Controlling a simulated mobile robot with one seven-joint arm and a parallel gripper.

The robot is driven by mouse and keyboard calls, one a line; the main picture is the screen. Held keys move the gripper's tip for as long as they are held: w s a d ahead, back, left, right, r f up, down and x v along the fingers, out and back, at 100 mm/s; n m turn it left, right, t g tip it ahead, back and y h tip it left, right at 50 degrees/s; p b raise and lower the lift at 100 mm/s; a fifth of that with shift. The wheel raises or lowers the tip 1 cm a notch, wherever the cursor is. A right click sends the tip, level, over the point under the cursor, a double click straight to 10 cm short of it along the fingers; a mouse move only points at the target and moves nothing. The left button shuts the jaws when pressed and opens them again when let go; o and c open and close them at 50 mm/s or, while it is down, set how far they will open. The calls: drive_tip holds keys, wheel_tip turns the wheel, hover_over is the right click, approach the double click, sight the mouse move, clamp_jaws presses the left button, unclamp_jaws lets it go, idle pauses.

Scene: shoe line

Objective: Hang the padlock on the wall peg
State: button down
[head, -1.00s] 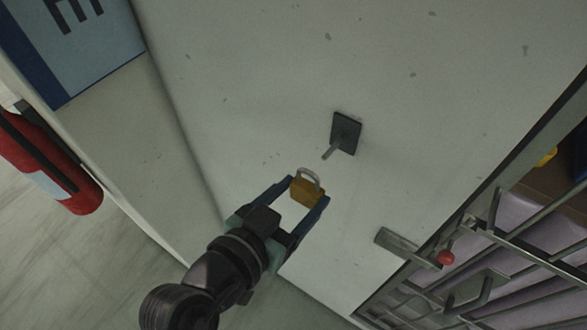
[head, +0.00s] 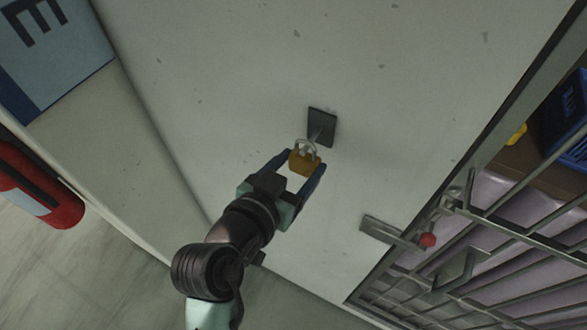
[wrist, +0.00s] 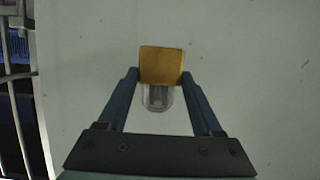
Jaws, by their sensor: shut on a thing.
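My gripper (head: 305,166) is shut on the brass padlock (head: 303,162), with a finger on each side of its body. The padlock's grey shackle (head: 306,145) points up toward the wall peg (head: 319,131). The peg juts from a dark square plate (head: 324,121) on the pale wall. In the head view the shackle overlaps the peg's tip; I cannot tell whether the peg passes through it. In the wrist view the padlock (wrist: 161,65) sits between the fingertips, with the shackle (wrist: 158,97) below it. The peg is not clearly visible there.
A red fire extinguisher (head: 45,195) stands at the left. The wall (head: 230,80) around the peg is bare.

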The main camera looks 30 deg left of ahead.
drive_tip(key=shift+w+r, duration=0.1)
drive_tip(key=shift+w, duration=0.75)
drive_tip(key=shift+w+f+b, duration=0.45)
drive_tip(key=shift+w+f, duration=0.1)
drive_tip(key=shift+w, duration=0.2)
unclamp_jaws()
drive_tip(key=shift+s, duration=0.15)
drive_tip(key=v, duration=1.2)
drive_tip(key=shift+s+r+b, duration=0.2)
drive_tip(key=shift+s+b, duration=0.15)
drive_tip(key=shift+b, duration=0.05)
